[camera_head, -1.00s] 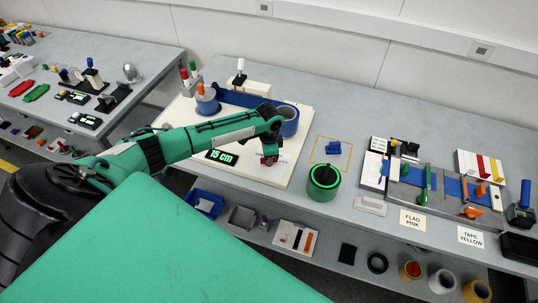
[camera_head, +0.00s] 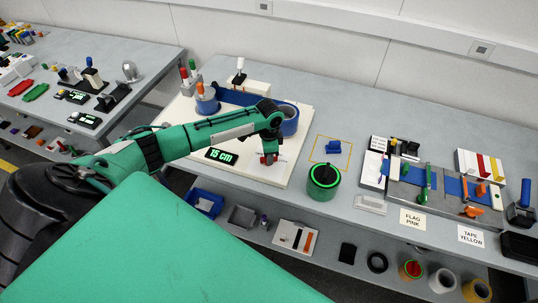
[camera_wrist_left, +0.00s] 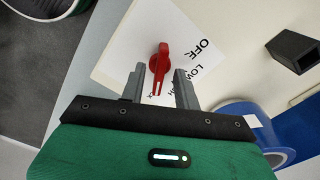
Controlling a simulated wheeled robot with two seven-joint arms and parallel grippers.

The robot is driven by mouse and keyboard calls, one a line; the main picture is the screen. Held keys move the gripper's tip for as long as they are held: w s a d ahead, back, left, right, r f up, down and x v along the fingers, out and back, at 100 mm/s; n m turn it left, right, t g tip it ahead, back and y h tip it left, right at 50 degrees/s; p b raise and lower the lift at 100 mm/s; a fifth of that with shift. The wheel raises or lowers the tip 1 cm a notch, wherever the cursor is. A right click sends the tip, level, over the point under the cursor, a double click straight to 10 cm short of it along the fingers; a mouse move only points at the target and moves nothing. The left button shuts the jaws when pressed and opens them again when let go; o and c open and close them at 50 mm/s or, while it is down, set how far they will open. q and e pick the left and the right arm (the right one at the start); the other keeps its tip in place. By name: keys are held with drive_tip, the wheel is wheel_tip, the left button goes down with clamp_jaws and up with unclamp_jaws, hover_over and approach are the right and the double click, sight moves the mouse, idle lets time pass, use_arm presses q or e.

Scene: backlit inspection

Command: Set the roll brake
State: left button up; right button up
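The red roll brake knob (camera_wrist_left: 160,66) stands on a white plate printed with "OFF", "LOW" and a partly hidden third word. A white line on the knob points toward my gripper's palm in the left wrist view. My left gripper (camera_wrist_left: 159,88) is open, with one grey finger on each side of the knob and visible gaps between. In the head view my left gripper (camera_head: 268,159) points down at the front right of the white board (camera_head: 299,158), and hides most of the red knob. My right gripper is not in view.
A blue tape roll (camera_head: 290,121) stands behind my gripper on the board. A display reading "15 cm" (camera_head: 221,156) lies left of it.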

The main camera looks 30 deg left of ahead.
use_arm(q)
wheel_tip(320, 180, up, 13)
drive_tip(key=b, duration=0.3)
drive_tip(key=shift+f, duration=0.1)
